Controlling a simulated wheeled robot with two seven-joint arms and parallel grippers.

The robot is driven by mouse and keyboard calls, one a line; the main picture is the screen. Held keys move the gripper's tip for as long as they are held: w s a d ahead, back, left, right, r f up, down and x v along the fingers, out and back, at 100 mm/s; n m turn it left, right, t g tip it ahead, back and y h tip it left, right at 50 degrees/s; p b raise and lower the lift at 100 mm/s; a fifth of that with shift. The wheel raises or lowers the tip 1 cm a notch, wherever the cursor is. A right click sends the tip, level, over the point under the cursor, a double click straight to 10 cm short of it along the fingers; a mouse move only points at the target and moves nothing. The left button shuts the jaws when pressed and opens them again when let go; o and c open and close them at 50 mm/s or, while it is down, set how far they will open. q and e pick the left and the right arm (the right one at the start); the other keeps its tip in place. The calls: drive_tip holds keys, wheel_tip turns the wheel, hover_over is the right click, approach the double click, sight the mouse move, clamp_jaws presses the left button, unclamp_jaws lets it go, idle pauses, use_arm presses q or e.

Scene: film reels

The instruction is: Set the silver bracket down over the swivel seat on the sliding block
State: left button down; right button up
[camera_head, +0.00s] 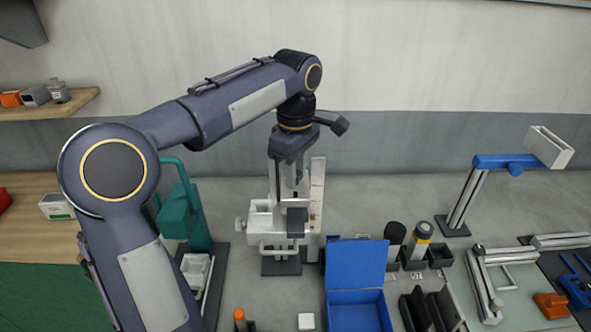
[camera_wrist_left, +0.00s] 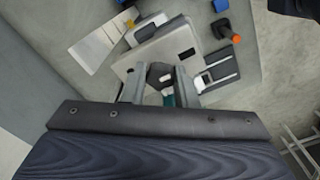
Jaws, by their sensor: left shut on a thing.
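My left gripper (camera_head: 292,180) points down at the white upright stand and is shut on a small silver piece, which I take to be the silver bracket (camera_head: 290,192). The fingers partly hide it. In the left wrist view the gripper (camera_wrist_left: 163,92) shows its two fingers with the held piece between them. Below it, the white sliding block (camera_head: 267,237) sits low at the stand's column, with a dark part (camera_head: 297,221) at its right. The swivel seat cannot be made out clearly, and I cannot tell whether the bracket touches it. My right gripper is not in view.
The stand's scaled column (camera_head: 317,190) rises close to the right of the gripper. A teal machine (camera_head: 190,215) stands at left. A blue open box (camera_head: 357,265) and dark holders (camera_head: 412,262) with cylinders are at right. A blue-topped lamp-like stand (camera_head: 505,161) is farther right.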

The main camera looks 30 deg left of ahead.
sight(296, 189)
use_arm(q)
drive_tip(key=shift+f, duration=1)
wheel_tip(296, 189, down, 3)
drive_tip(key=shift+f+b, duration=0.1)
drive_tip(key=shift+b, duration=1.15)
drive_tip(key=shift+p, duration=0.4)
drive_tip(key=shift+f+b, duration=0.75)
drive_tip(key=shift+f, duration=0.2)
drive_tip(key=c, duration=1.1)
unclamp_jaws()
wheel_tip(296, 189, up, 8)
drive_tip(key=shift+f, duration=0.1)
